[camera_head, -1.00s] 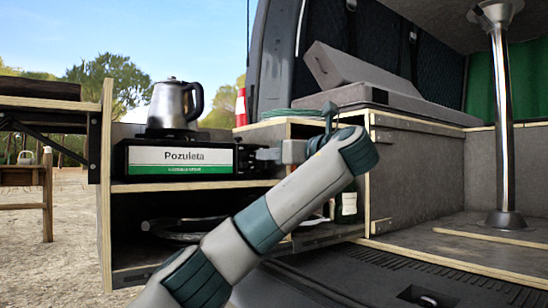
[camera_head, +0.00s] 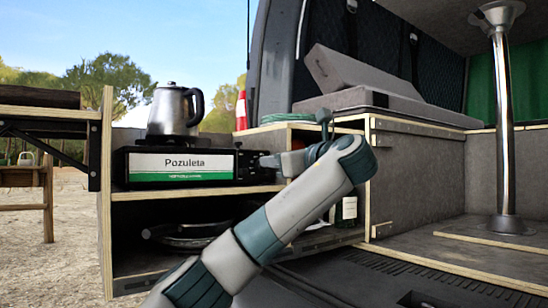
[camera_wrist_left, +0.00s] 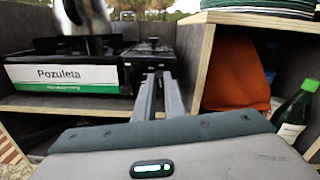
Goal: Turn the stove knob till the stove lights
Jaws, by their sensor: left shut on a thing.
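The stove (camera_head: 130,165) is a black box with a white and green "Pozuleta" label on its front, standing on the wooden shelf unit. It also shows in the left wrist view (camera_wrist_left: 128,72). A steel kettle (camera_head: 172,110) stands on it. My left gripper (camera_head: 264,162) reaches the right end of the stove front. In the left wrist view its two fingers (camera_wrist_left: 158,80) are close together, with their tips at the stove's front right. The gripper is shut on the stove knob, which the fingertips hide. No flame shows under the kettle. My right gripper is out of view.
Right of the stove is an open compartment with an orange item (camera_wrist_left: 236,75) and a green bottle (camera_wrist_left: 296,112). Dark round cookware (camera_head: 190,236) lies on the shelf below. A wooden divider (camera_wrist_left: 203,60) stands close to the fingers on their right.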

